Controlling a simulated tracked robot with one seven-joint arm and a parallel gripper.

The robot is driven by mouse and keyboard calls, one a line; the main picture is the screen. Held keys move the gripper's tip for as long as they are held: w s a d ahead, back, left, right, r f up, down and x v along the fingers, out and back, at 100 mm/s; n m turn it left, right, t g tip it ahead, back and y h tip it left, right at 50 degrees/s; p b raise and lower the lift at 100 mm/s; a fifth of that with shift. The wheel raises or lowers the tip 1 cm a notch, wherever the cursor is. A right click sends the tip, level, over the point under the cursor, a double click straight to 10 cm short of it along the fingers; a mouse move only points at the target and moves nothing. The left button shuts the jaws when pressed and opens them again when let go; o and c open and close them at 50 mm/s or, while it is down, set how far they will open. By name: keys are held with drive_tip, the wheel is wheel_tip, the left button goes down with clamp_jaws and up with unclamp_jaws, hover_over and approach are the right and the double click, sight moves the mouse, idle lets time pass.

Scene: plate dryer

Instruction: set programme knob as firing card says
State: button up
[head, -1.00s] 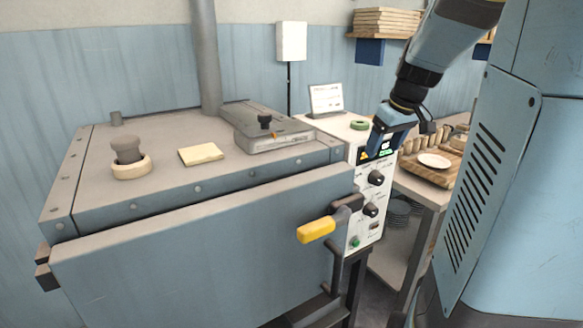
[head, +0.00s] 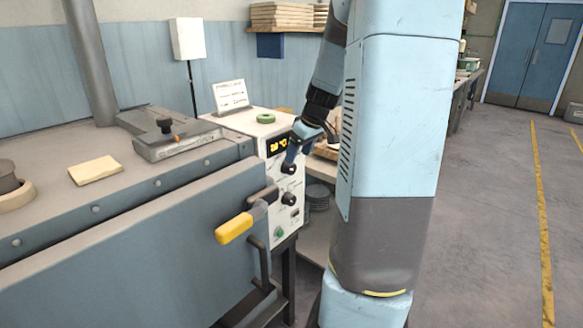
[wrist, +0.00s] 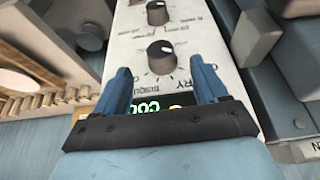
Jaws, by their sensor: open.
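The programme knob (wrist: 162,57) is round and black with a light pointer mark. Printed words around it include "BISQUE" and one ending in "RY"; I cannot tell which it points to. In the head view it is the upper knob (head: 289,169), partly covered by my gripper (head: 292,157). In the wrist view my gripper (wrist: 160,82) is open, its blue fingers on either side of the panel line below the knob, holding nothing. Whether they touch it is unclear. The firing card (head: 230,96) stands on the control box; its writing is too small to read.
A lit display (head: 277,146) sits above the knob. A second knob (head: 289,198) and a green button (head: 280,233) are lower on the panel. A yellow door handle (head: 234,228) juts out to the left. A green ring (head: 266,117) lies on the box top.

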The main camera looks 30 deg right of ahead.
sight(293, 166)
drive_tip(key=shift+x, duration=3.15)
drive_tip(key=shift+s, duration=0.1)
